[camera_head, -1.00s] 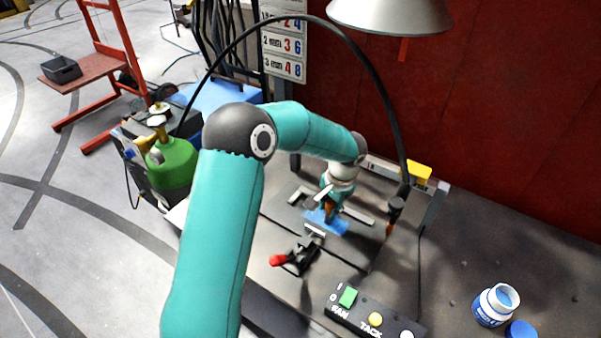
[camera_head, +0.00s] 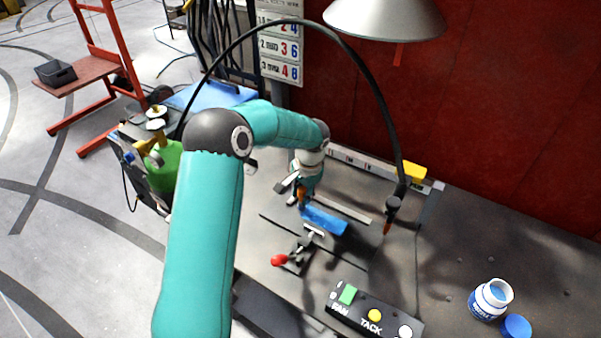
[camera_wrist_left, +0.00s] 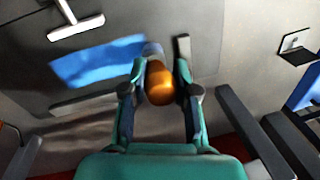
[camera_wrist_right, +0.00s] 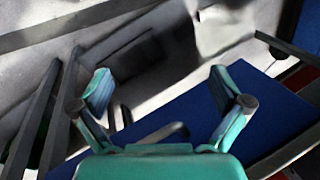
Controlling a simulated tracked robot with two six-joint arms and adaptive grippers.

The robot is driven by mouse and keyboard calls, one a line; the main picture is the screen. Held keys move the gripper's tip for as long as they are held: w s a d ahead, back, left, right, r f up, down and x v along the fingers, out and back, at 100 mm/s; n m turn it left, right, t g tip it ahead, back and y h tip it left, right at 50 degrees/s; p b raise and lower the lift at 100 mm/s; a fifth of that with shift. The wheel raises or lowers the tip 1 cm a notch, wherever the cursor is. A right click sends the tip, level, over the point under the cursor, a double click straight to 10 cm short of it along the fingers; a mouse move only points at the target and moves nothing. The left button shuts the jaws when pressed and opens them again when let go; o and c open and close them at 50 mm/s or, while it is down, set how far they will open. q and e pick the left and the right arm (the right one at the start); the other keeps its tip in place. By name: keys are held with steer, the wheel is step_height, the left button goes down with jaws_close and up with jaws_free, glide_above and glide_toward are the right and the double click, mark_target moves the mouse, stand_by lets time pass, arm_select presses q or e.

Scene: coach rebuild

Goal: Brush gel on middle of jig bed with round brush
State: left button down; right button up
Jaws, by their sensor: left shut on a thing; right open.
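My left gripper (camera_head: 302,192) is shut on the round brush, whose orange handle (camera_wrist_left: 159,85) shows between the fingers in the left wrist view. The brush points down, its tip mostly hidden. A blue gel strip (camera_head: 325,220) lies on the middle of the grey jig bed (camera_head: 340,207); it also shows in the left wrist view (camera_wrist_left: 95,62). The brush is at the strip's left end in the head view; I cannot tell whether it touches. The blue and white gel jar (camera_head: 490,299) stands open at the right. My right gripper (camera_wrist_right: 160,95) is open and empty.
A red-handled clamp (camera_head: 297,257) sits in front of the strip. A control box (camera_head: 374,315) with coloured buttons lies at the front edge. The jar's blue lid (camera_head: 516,327) is beside the jar. A hanging torch on a cable (camera_head: 391,207) is right of the bed.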

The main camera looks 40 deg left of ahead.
arm_select(q)
step_height(320, 180, up, 5)
steer(key=shift+f+p, duration=0.15)
steer(key=shift+p, duration=0.55)
steer(key=shift+w+d+r, duration=0.1)
steer(key=shift+w+r, duration=0.05)
steer(key=shift+r, duration=1.1)
